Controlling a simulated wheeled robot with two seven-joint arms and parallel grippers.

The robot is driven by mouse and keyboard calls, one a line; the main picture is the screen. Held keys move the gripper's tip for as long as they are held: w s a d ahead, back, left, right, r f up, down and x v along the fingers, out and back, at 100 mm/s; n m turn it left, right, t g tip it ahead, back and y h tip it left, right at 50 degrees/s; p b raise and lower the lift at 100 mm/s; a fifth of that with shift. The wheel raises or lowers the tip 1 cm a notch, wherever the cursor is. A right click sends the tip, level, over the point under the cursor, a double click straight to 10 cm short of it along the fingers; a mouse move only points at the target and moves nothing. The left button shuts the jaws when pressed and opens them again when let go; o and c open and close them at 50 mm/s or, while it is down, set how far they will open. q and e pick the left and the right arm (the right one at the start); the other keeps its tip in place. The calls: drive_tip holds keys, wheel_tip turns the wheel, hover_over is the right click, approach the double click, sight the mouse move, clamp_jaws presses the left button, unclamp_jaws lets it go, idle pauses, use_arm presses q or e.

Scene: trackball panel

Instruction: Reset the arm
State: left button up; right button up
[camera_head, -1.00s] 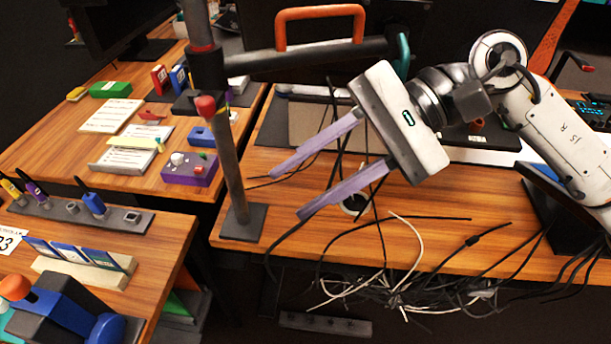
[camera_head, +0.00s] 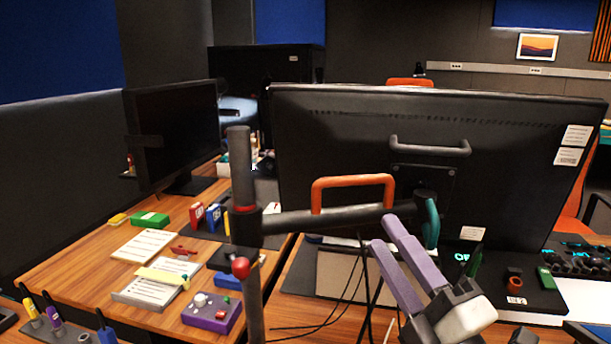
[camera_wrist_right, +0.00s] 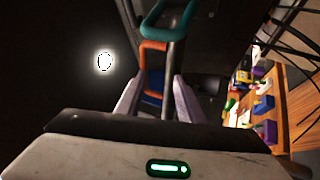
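My right gripper (camera_head: 384,232) is open, its two purple fingers pointing up and left, just below the dark horizontal bar of the monitor stand (camera_head: 330,219). It appears empty. The right wrist view shows the same fingers apart (camera_wrist_right: 157,92), with the bar, the orange handle (camera_wrist_right: 154,47) and the teal clip (camera_wrist_right: 168,17) beyond them. In the head view the orange handle (camera_head: 352,181) stands on the bar and the teal clip (camera_head: 432,222) is at its right end. I cannot tell whether a finger touches the bar. My left gripper is not in view.
A large black monitor (camera_head: 340,130) stands behind the bar. The upright pole (camera_head: 241,180) with a red knob (camera_head: 241,267) is left of my gripper. A purple box (camera_head: 212,312) with knobs sits on the left desk. Cables hang below the bar.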

drive_tip(key=s+d+f+m+g+h, duration=0.25)
drive_tip(key=f+m, duration=0.25)
drive_tip(key=f, duration=0.3)
drive_tip(key=s+d+f+m+g+h, duration=0.2)
drive_tip(key=d+f+m+g+h, duration=0.15)
drive_tip(key=f, duration=0.45)
drive_tip(key=s+d+f+m+g+h, duration=0.2)
drive_tip(key=d+f+m+g, duration=0.1)
drive_tip(key=f+m, duration=0.3)
drive_tip(key=s+d+f+m+g, duration=0.1)
drive_tip(key=s+f+m+g, duration=0.25)
drive_tip(key=s+f, duration=0.5)
drive_tip(key=s+f+m+g, duration=0.2)
drive_tip(key=s+f+g, duration=0.35)
drive_tip(key=s, duration=0.55)
drive_tip(key=w+a+f+t+y, duration=0.1)
drive_tip(key=w+a+f+t, duration=0.1)
drive_tip(key=f, duration=0.4)
drive_tip(key=w+a+f+t+y, duration=0.1)
drive_tip(key=w+a+f+t, duration=0.1)
drive_tip(key=f, duration=0.4)
drive_tip(key=shift+a+f+t, duration=0.25)
drive_tip(key=shift+a+t, duration=0.45)
drive_tip(key=shift+t, duration=0.1)
